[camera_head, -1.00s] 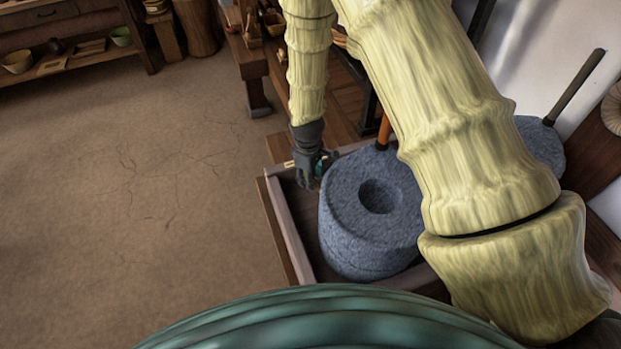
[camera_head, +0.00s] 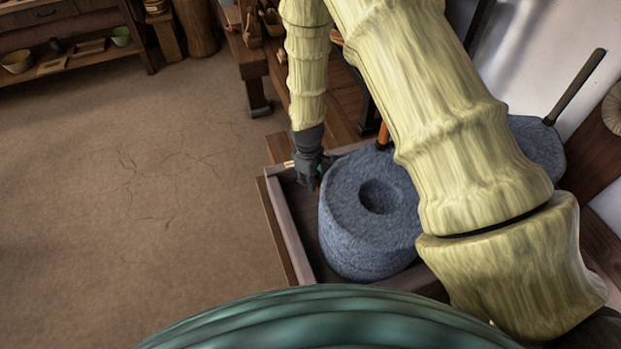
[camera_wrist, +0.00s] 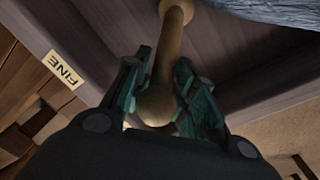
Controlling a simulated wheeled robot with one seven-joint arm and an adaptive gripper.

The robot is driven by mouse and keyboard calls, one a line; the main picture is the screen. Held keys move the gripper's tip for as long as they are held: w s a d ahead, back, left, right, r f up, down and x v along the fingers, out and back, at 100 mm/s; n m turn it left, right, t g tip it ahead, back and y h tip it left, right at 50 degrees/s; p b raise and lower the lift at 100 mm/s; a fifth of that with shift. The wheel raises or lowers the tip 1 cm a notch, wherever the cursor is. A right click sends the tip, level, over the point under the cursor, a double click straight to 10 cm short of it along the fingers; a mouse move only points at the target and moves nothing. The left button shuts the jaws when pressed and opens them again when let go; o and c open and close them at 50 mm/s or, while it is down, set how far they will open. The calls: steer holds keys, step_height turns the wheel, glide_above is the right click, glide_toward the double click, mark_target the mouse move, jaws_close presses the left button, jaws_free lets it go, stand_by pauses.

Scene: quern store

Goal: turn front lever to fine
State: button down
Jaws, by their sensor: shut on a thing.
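In the wrist view my gripper (camera_wrist: 160,98) is shut on the front lever (camera_wrist: 172,42), a tan wooden rod with a rounded knob end between the green-padded fingers. The lever reaches up from the fingers towards the wooden frame wall. A pale label reading "FINE" (camera_wrist: 63,69) is on the wood left of the lever, apart from it. In the head view my gripper (camera_head: 311,180) is low beside the grey round quern stone (camera_head: 352,240), at the left inner part of the wooden tray (camera_head: 281,222). The lever is hard to make out there.
The quern stone has a dark central hole and an orange upright handle (camera_head: 384,134). My arm covers the right of the stone. A second grey stone (camera_head: 538,148) with a dark pole stands at the right. Open floor (camera_head: 130,200) lies left.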

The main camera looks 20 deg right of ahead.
steer(key=shift+w+r, duration=0.15)
steer(key=shift+r, duration=0.1)
steer(key=shift+w+d+m+p, duration=0.4)
steer(key=shift+m+p, duration=0.25)
steer(key=shift+m, duration=0.25)
steer(key=m, duration=0.1)
steer(key=d+m+p, duration=0.1)
steer(key=shift+w+d+r+m, duration=0.1)
steer(key=shift+w+d+m, duration=0.05)
steer(key=shift+w+m, duration=0.15)
steer(key=shift+w+d+m+g+p, duration=0.15)
steer(key=shift+d+m+p, duration=0.25)
steer(key=shift+m, duration=0.55)
steer(key=shift+w+d+m+g+p, duration=0.1)
steer(key=shift+d+m+p, duration=0.05)
steer(key=shift+d+m, duration=0.65)
steer(key=shift+w+d+m+g+p, duration=0.15)
steer(key=shift+d+m+p, duration=0.2)
steer(key=shift+m, duration=0.7)
steer(key=c, duration=1.3)
jaws_free()
steer(key=shift+s, duration=0.15)
